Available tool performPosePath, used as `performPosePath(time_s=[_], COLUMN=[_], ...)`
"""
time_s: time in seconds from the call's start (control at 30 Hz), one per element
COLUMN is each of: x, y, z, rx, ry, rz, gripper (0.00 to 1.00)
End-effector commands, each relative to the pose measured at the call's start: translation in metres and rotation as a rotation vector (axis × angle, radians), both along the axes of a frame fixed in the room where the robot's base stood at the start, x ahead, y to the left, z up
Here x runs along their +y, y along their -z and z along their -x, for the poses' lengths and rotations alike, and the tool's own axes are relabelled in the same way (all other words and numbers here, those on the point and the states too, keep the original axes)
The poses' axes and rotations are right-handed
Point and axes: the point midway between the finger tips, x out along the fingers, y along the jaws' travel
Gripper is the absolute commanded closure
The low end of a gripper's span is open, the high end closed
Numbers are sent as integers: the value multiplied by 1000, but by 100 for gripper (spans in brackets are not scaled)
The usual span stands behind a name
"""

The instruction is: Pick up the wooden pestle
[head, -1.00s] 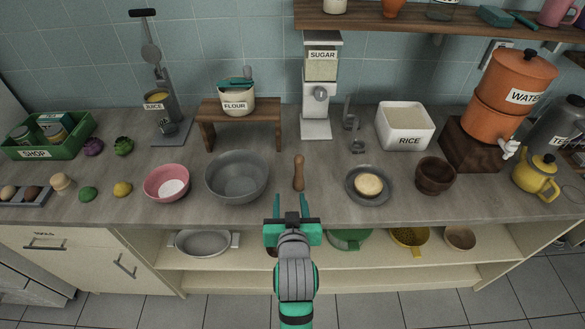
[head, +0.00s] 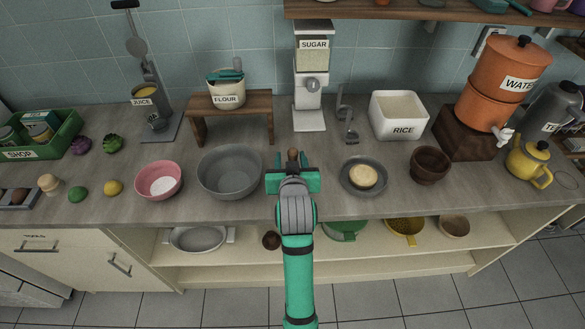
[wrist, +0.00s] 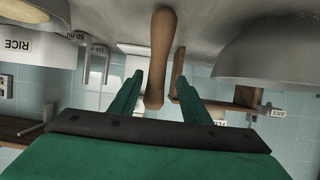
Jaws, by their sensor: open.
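The wooden pestle (head: 293,155) is on the counter between the grey bowl and the grey plate. In the head view only its far end shows past my gripper, which hides the rest. In the wrist view the brown pestle (wrist: 160,55) hangs down the middle of the upside-down picture, lined up between my two green fingers. My gripper (wrist: 160,82) is open, with one finger on each side of the pestle's near end and a gap on both sides. In the head view my gripper (head: 292,166) is low at the counter's front.
The grey bowl (head: 230,185) stands close on the left. The grey plate (head: 377,185) with a round bread-like item is on the right. The sugar dispenser (head: 310,85) and wooden stand (head: 230,104) are behind. The counter's front edge runs below my gripper.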

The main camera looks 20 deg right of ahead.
Motion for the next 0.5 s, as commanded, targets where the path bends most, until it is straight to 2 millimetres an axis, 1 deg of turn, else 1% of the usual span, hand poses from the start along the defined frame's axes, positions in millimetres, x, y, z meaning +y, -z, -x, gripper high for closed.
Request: performPosePath(time_s=[0.1, 0.23, 0.33, 0.5], x=[-10, -16, -17, -18], y=[8, 14, 17, 18], z=[-14, -28, -34, -36], rx=[2, 1, 1, -1], ry=[4, 5, 5, 5], rz=[-1, 0, 0, 0], gripper=[57, 57, 57, 57])
